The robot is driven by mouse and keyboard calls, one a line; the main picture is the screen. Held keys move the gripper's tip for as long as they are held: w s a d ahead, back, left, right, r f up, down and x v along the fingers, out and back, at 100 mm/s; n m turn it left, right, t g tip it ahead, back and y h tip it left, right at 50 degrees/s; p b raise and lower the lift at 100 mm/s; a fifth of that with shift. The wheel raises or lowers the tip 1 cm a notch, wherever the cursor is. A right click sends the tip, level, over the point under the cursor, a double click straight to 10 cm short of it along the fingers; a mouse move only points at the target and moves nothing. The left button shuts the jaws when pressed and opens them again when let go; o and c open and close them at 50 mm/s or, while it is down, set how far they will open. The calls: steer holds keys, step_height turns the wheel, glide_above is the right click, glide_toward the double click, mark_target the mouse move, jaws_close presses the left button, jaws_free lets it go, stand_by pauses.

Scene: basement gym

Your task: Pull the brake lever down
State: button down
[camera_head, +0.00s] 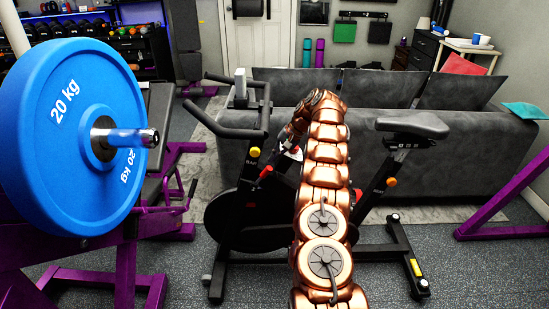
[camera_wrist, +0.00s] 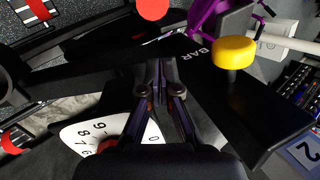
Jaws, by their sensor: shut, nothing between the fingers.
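The exercise bike (camera_head: 255,125) stands in the middle of the head view, behind my copper-coloured arm. A red part (camera_head: 266,171) shows on its frame, left of my arm. In the wrist view a white numbered dial (camera_wrist: 82,131) with a red part (camera_wrist: 106,146) at its middle lies just left of my fingers. A round red knob (camera_wrist: 153,8) is at the top edge. I cannot tell for sure which red part is the brake lever. My gripper (camera_wrist: 158,68) is shut and empty, close over the bike's black frame; contact is unclear.
A yellow knob (camera_wrist: 235,52) sits on the black frame marked BAR, right of my fingers. The handlebars (camera_head: 225,130) and saddle (camera_head: 413,124) flank my arm. A blue 20 kg plate (camera_head: 60,160) is at left, a grey sofa (camera_head: 470,165) behind.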

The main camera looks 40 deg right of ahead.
mark_target(264, 175)
steer(key=shift+s+a, duration=0.1)
steer(key=shift+a, duration=0.05)
steer(key=shift+s+a+f, duration=0.2)
steer(key=shift+s+a, duration=0.7)
steer(key=shift+a, duration=0.25)
